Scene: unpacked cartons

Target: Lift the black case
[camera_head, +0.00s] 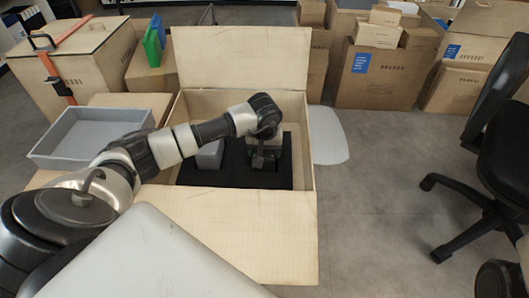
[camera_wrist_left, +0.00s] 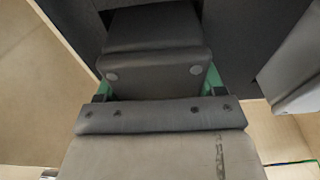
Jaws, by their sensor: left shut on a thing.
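My left gripper (camera_head: 262,162) reaches down into the open carton (camera_head: 306,150) and is shut on a dark block, apparently the black case. In the left wrist view the black case (camera_wrist_left: 155,50) shows as a dark grey block with two round spots, straight in front of the gripper's base. The gripper hides much of it in the head view, so its full outline cannot be told. It is at the right-hand cutout of the black insert (camera_head: 225,178). My right gripper is not in view.
A grey case (camera_head: 210,155) stands in the insert's left cutout, close beside the gripper. The carton's back flap (camera_head: 240,58) stands up and its front flap (camera_head: 250,235) is folded outward. A grey tray (camera_head: 90,135) is at left. An office chair (camera_head: 500,150) stands at right on open floor.

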